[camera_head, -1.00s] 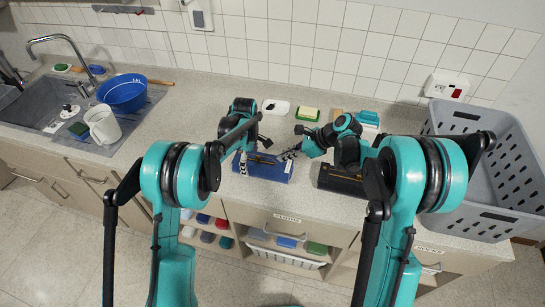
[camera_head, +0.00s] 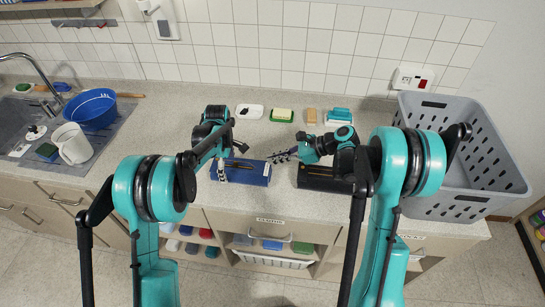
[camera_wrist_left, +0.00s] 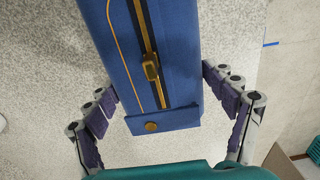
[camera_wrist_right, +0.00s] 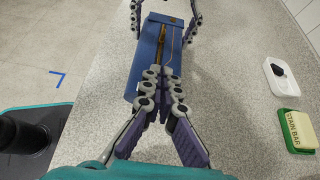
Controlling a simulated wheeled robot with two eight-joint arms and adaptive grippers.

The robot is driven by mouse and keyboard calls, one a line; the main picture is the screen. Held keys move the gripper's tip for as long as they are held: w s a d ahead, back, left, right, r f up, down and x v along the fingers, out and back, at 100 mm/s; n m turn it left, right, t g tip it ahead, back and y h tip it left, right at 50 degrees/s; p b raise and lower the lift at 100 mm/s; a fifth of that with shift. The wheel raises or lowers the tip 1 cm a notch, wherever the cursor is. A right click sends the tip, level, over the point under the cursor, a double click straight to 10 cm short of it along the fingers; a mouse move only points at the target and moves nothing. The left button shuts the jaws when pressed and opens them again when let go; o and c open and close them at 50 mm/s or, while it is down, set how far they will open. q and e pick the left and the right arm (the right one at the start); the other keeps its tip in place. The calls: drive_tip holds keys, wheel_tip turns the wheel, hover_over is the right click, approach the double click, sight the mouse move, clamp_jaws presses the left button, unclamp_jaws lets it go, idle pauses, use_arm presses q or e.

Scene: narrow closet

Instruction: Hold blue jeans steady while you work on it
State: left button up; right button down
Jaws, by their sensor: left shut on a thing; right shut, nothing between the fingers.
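The blue jeans (camera_head: 250,172) are a flat folded blue piece on the counter with a dark zip and a brass-coloured pull. They fill the middle of the left wrist view (camera_wrist_left: 178,50) and show in the right wrist view (camera_wrist_right: 145,62). My left gripper (camera_head: 222,172) is at their left end. In the left wrist view its fingers (camera_wrist_left: 160,85) are on both sides of the jeans, closed on them. My right gripper (camera_head: 276,157) is shut and empty at the right end. In the right wrist view its fingertips (camera_wrist_right: 160,76) overlap the near zip end; contact is unclear.
A dark zipped piece (camera_head: 318,183) lies just right of the jeans. Behind stand a white dish (camera_head: 242,111), a green-trayed stain bar (camera_head: 282,115), a brown block (camera_head: 311,116) and a teal brush (camera_head: 340,115). A grey basket (camera_head: 460,205) fills the right.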

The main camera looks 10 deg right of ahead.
approach(234, 166)
drive_tip(key=shift+w+a+f, duration=0.1)
drive_tip(key=shift+w+f, duration=0.05)
drive_tip(key=shift+f, duration=0.45)
drive_tip(key=shift+w+f, duration=0.15)
drive_tip(key=shift+f, duration=0.5)
drive_tip(key=shift+w+a, duration=0.2)
drive_tip(key=shift+a, duration=0.4)
drive_tip(key=shift+w+a, duration=0.15)
drive_tip(key=shift+a, duration=0.45)
drive_tip(key=shift+w+a+r, duration=0.1)
drive_tip(key=shift+w+a, duration=0.15)
drive_tip(key=shift+a, duration=0.3)
drive_tip(key=shift+a, duration=0.1)
drive_tip(key=a, duration=0.2)
drive_tip(key=w+a, duration=0.1)
drive_tip(key=a, duration=0.1)
drive_tip(key=shift+w+a, duration=0.2)
drive_tip(key=d, duration=0.1)
drive_tip(key=s+d, duration=0.1)
drive_tip(key=d, duration=0.3)
drive_tip(key=shift+s+r, duration=0.25)
drive_tip(key=v, duration=0.8)
drive_tip(key=shift+s+d+r, duration=0.1)
drive_tip(key=shift+d+r, duration=0.15)
